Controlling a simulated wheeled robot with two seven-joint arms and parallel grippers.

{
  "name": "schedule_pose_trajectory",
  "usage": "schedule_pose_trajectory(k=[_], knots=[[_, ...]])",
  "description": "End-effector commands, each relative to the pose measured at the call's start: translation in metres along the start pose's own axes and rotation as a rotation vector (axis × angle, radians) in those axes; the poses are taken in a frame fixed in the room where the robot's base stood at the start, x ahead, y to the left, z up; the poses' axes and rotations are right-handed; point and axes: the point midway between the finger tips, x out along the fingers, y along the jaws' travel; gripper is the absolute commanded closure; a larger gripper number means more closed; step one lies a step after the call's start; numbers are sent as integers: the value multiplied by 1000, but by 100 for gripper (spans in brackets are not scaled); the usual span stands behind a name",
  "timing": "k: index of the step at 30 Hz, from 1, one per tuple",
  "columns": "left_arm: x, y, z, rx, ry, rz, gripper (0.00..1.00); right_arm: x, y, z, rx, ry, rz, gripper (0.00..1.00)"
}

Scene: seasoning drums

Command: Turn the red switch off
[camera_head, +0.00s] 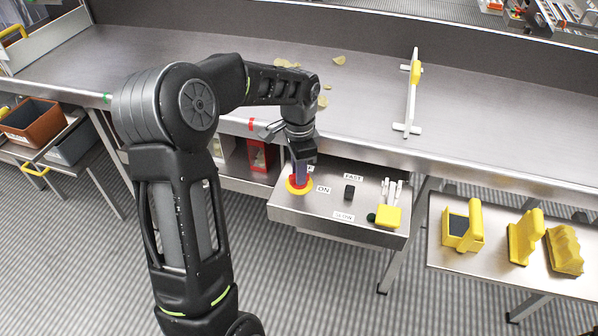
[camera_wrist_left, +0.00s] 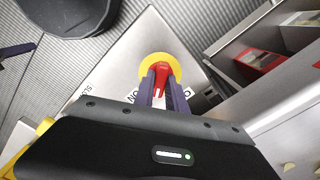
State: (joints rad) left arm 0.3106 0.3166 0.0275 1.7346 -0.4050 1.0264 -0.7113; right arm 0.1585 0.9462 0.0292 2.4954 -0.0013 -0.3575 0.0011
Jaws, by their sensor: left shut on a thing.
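The red switch (camera_wrist_left: 160,72) sits on a round yellow plate on the metal control box, and in the head view a sliver of red (camera_head: 294,184) shows beside my fingers. My left gripper (camera_head: 303,176) points down at the switch, and in the left wrist view its two purple fingers (camera_wrist_left: 164,84) are shut on the red handle from both sides. The handle lies between "ON" lettering and a partly hidden label. The word "ON" (camera_head: 323,189) is readable to the right of the yellow plate (camera_head: 291,190). My right gripper is not in view.
The control box (camera_head: 290,214) also carries a black knob (camera_head: 349,191) and a yellow holder with white handles (camera_head: 387,215). Yellow tools (camera_head: 464,228) stand on the right side table. A red box (camera_head: 258,155) is under the counter. A white stand (camera_head: 409,100) is on the counter.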

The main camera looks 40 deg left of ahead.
Motion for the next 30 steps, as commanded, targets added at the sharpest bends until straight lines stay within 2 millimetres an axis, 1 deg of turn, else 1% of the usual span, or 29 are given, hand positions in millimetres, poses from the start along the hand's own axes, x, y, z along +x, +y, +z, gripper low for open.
schedule_pose_trajectory(k=[21, 30], knots=[[-1, 0, -1, -673, 1, -1, 100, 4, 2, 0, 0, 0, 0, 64], [-1, 0, 0, -886, 1, 0, 100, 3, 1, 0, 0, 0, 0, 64]])
